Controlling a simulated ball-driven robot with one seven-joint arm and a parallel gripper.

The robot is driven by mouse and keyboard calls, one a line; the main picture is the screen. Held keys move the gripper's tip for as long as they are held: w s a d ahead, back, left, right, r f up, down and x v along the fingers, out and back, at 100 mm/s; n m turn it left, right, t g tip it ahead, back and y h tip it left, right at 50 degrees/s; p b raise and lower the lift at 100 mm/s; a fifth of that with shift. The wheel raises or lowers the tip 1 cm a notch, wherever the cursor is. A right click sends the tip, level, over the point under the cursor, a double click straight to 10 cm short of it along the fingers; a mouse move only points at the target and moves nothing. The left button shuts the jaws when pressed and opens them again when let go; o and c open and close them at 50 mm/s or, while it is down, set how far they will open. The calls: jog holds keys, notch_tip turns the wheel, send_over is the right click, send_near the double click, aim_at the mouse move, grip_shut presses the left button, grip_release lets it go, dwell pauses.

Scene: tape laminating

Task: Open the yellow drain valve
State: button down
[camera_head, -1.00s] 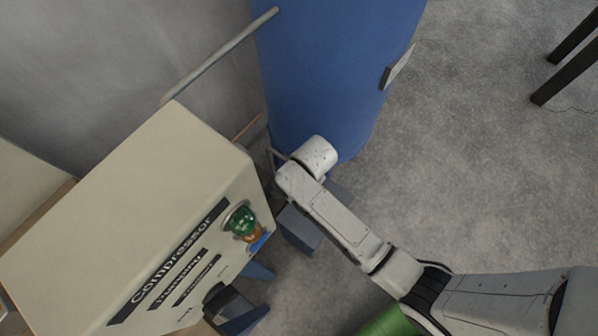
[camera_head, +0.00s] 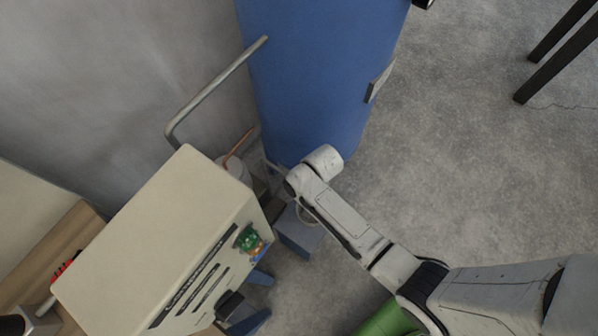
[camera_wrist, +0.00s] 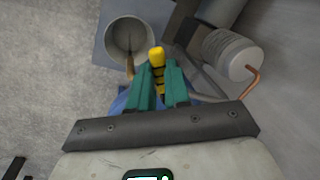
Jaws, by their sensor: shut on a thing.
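The yellow valve handle (camera_wrist: 156,57) shows in the wrist view between the tips of my gripper's two green fingers (camera_wrist: 160,82). The fingers are shut on it. Its far end sticks out past the fingertips, and its lower part is hidden between them. In the head view my arm reaches down beside the blue tank (camera_head: 310,80), and my own wrist hides the gripper and the valve there.
A round cup-like opening (camera_wrist: 129,38) lies just left of the fingertips. A white cylinder (camera_wrist: 232,52) with a copper pipe (camera_wrist: 252,82) is at the right. In the head view the cream compressor box (camera_head: 150,235) stands left of my arm. Open floor (camera_head: 455,150) lies right of the tank.

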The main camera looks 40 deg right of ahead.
jog(key=d+n, duration=0.1)
jog(key=n, duration=0.2)
jog(key=d+n+g+p, duration=0.1)
jog(key=d+n, duration=0.1)
jog(key=n, duration=0.2)
jog(key=d+n+g, duration=0.1)
jog(key=n, duration=0.2)
jog(key=shift+s+d+n+p, duration=0.2)
jog(key=shift+d+n+p, duration=0.1)
jog(key=shift+n+p, duration=0.1)
dwell(0.3)
jog(key=c, duration=1.1)
grip_release()
jog(key=r, duration=0.3)
jog(key=d+r, duration=0.1)
jog(key=r, duration=0.3)
jog(key=d+r, duration=0.1)
jog(key=r, duration=0.2)
jog(key=shift+w+r+p, duration=0.3)
jog(key=shift+w+p, duration=0.05)
